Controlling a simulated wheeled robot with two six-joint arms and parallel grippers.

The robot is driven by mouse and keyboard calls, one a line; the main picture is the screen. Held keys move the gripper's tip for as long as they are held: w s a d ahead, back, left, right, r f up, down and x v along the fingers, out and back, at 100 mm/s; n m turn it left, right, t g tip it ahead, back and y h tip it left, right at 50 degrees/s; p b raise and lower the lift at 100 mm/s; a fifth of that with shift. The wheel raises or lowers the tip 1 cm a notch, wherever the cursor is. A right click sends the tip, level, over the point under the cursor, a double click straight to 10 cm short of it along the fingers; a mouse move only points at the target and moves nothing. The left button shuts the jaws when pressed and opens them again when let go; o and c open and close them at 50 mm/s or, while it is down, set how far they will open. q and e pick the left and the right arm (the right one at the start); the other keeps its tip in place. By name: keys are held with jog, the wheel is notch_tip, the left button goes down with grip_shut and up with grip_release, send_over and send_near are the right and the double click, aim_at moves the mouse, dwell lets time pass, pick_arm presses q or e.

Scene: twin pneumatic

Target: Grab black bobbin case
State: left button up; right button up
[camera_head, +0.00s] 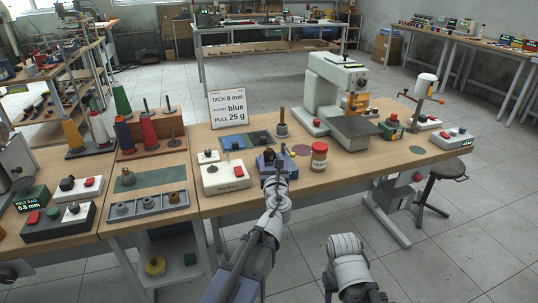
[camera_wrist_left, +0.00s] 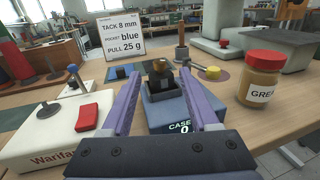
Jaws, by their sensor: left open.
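A dark, brownish-black piece (camera_wrist_left: 160,68), which may be the black bobbin case, sits in a black square holder on a blue-grey box (camera_wrist_left: 168,112) whose display reads "CASE 0". The box also shows in the head view (camera_head: 282,168). My left gripper (camera_wrist_left: 160,82) is open; its two lavender fingers reach forward on either side of the holder, with nothing held between them. In the head view my left gripper (camera_head: 275,168) is over the front of this box and hides part of it. My right gripper is out of view; only part of that arm shows.
A white box with a red button (camera_head: 225,177) stands left of the gripper. A red-lidded grease jar (camera_head: 319,157) stands close on the right. A sewing machine (camera_head: 335,90) and sign (camera_head: 228,108) are behind. A grey tray (camera_head: 148,205) with several dark round parts lies left.

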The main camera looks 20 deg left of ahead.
aim_at(270, 150)
pick_arm(q)
jog(key=shift+f+x, duration=0.15)
jog(key=shift+x, duration=1.8)
jog(key=shift+f+x, duration=0.15)
jog(key=shift+x, duration=1.85)
jog(key=shift+s, duration=0.1)
grip_shut()
